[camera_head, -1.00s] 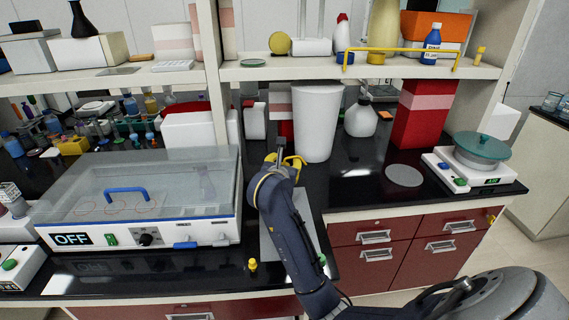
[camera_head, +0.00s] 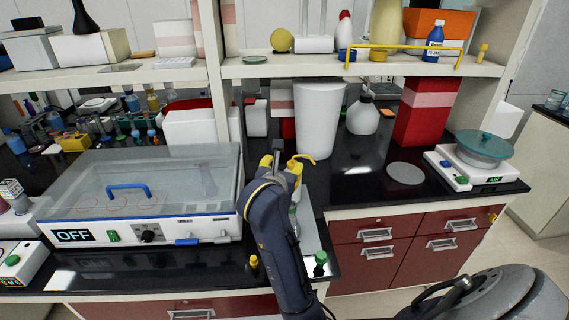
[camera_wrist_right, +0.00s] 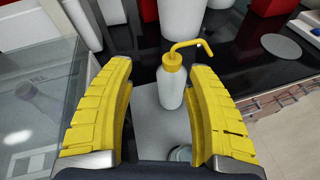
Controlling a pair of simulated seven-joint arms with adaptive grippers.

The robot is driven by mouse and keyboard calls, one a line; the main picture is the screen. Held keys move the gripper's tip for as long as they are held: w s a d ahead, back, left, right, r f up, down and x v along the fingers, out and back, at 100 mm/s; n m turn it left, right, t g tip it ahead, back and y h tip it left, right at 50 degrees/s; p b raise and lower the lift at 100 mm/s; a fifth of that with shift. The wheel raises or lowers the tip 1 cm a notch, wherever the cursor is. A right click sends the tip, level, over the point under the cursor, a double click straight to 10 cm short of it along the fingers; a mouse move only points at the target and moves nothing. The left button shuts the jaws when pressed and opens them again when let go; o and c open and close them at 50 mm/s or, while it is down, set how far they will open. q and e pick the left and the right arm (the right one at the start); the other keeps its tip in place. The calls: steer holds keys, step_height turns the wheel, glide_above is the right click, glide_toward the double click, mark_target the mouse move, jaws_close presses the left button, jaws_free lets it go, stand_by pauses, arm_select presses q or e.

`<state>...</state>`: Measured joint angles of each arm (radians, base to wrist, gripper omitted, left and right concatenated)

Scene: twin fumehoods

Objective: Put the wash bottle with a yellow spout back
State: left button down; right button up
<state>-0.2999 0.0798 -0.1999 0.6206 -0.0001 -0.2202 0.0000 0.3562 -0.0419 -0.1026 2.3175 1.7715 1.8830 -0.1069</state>
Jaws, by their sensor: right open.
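The wash bottle (camera_wrist_right: 172,88) is white with a yellow cap and a bent yellow spout. In the right wrist view it stands upright on a pale grey mat (camera_wrist_right: 148,122). In the head view its spout (camera_head: 306,157) shows beside my right gripper, and most of its body is hidden behind the gripper and arm. My right gripper (camera_head: 282,162) is open. In the right wrist view its yellow fingers (camera_wrist_right: 161,70) lie either side of the bottle, which looks closer to the right finger; contact cannot be told. My left gripper is not in view.
A tall white container (camera_head: 319,120) stands just behind the bottle. A clear-lidded shaker box (camera_head: 140,195) is close on the left. A white round-bodied bottle (camera_head: 362,117), a red box (camera_head: 424,112) and a balance (camera_head: 475,165) stand right. The shelf (camera_head: 370,66) overhangs the back.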

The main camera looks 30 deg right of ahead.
steer(key=shift+v, duration=2.25)
